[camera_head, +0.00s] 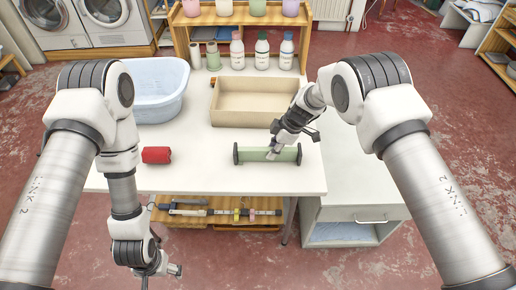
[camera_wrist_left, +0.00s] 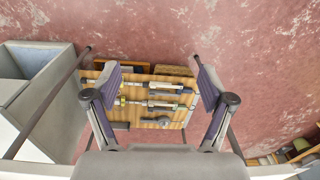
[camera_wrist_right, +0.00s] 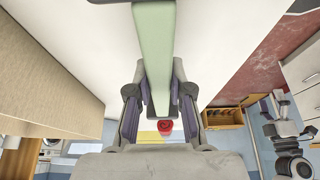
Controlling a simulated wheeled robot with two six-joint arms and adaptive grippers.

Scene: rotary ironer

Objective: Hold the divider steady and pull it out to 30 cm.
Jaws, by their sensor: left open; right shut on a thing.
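The divider, a pale green bar (camera_head: 250,156) with dark end plates, lies crosswise on the white table near its front edge. My right gripper (camera_head: 272,153) is on it from above, right of its middle. In the right wrist view the green bar (camera_wrist_right: 154,45) runs between the fingers of my right gripper (camera_wrist_right: 158,100), which is shut on it. My left gripper (camera_head: 172,270) hangs in front of the table, below its top and away from the divider. In the left wrist view, my left gripper (camera_wrist_left: 155,78) has its fingers wide apart with nothing between them.
A red roll (camera_head: 156,155) lies left of the divider. A tan open box (camera_head: 258,120) stands behind it and a blue basin (camera_head: 158,108) at back left. Several bottles stand at the back. A lower shelf (camera_head: 185,217) holds tools. Bare table lies around the divider.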

